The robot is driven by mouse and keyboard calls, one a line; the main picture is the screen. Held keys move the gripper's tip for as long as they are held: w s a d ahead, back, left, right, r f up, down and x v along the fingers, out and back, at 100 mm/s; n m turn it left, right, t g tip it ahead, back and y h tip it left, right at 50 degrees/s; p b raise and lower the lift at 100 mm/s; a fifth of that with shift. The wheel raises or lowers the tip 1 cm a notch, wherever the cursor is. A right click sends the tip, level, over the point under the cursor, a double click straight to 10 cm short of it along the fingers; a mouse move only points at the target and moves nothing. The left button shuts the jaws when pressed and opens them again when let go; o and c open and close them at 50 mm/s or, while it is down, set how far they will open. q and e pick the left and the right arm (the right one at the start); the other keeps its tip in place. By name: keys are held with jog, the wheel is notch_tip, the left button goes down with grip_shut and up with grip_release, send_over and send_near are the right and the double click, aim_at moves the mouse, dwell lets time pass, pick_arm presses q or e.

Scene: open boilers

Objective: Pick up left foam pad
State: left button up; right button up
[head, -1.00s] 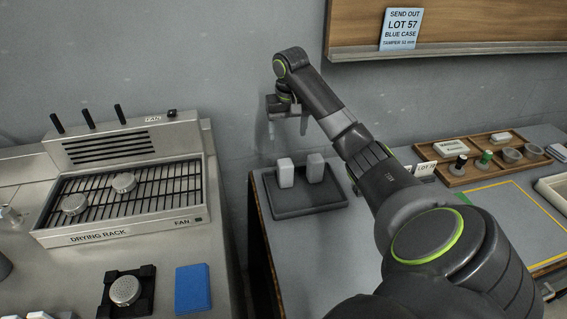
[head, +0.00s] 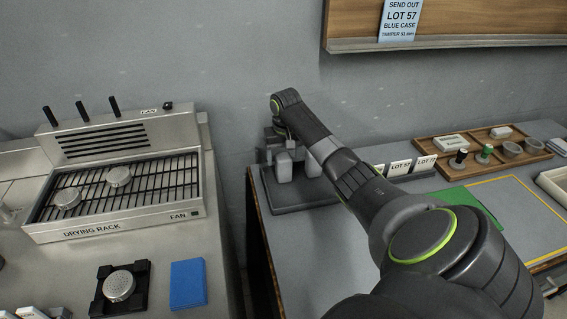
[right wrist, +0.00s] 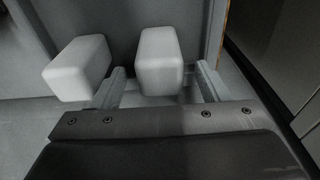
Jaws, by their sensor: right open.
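Two pale foam pads stand upright in a dark tray (head: 290,203) on the right-hand table. My right gripper (head: 278,153) is down at the tray, open, partly hiding the left foam pad (head: 284,168). The right foam pad (head: 313,166) stands beside it. In the right wrist view, the left foam pad (right wrist: 158,62) is between my open fingers, with the right finger close to its side. The other foam pad (right wrist: 78,70) is outside the left finger. Contact cannot be told. My left gripper is not in view.
A wooden tray (head: 470,168) with small parts and lot cards (head: 400,166) are at the table's back right. A green mat (head: 462,198) lies behind my arm. The drying rack (head: 120,195) and blue pad (head: 188,284) are on the left counter, across a gap.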

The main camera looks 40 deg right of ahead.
jog(key=shift+w+d+f, duration=0.1)
jog(key=shift+w+f, duration=0.1)
jog(key=shift+f, duration=1.15)
jog(key=c, duration=1)
jog(key=shift+c, duration=0.2)
jog(key=shift+r, duration=0.15)
